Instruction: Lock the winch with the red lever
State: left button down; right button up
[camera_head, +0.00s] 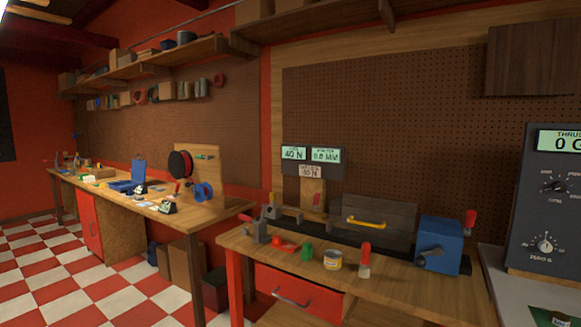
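A blue box-shaped unit (438,238), which looks like the winch, stands at the right end of the near wooden workbench (400,294). Neither of my grippers is in view.
A grey case with a yellow handle (366,223) sits left of the blue unit. A red-handled tool (365,259), a tin (332,260) and a green object (307,252) stand along the front. A dark instrument panel (545,205) stands at right.

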aim_at(471, 215)
jog(key=l+z, duration=0.1)
jog(key=z, duration=0.3)
jog(key=l+z, duration=0.1)
jog(key=z, duration=0.7)
jog(key=i+l, duration=0.05)
